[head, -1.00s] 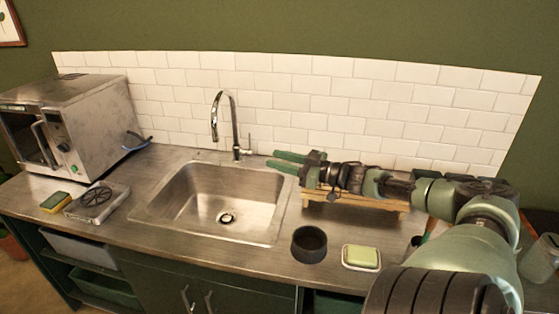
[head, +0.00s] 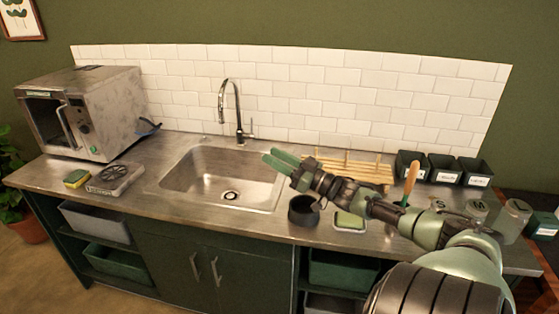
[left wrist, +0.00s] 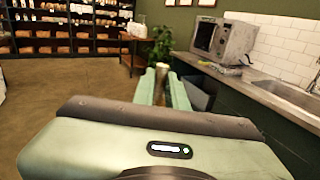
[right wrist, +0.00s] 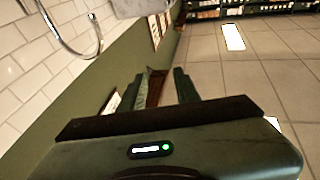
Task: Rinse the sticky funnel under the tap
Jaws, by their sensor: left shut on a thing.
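The tap (head: 236,112) is a tall curved chrome spout behind the steel sink (head: 215,178); no water shows. My right gripper (head: 270,158) is above the sink's right edge in the head view, fingers apart with nothing seen held. Its fingers also show in the right wrist view (right wrist: 160,84), pointing past the wall. My left gripper (left wrist: 160,78) shows only in the left wrist view, low in front of the counter. It is shut on a small brownish thing (left wrist: 161,72), mostly hidden between the fingers. I cannot tell whether this is the funnel; no funnel is clearly visible elsewhere.
A black cup (head: 303,212) and a soap dish (head: 350,222) stand right of the sink. A wooden rack (head: 355,170) and black bins (head: 441,167) are behind. A sponge (head: 77,179), a drain grate (head: 115,178) and a metal oven (head: 85,115) are at left.

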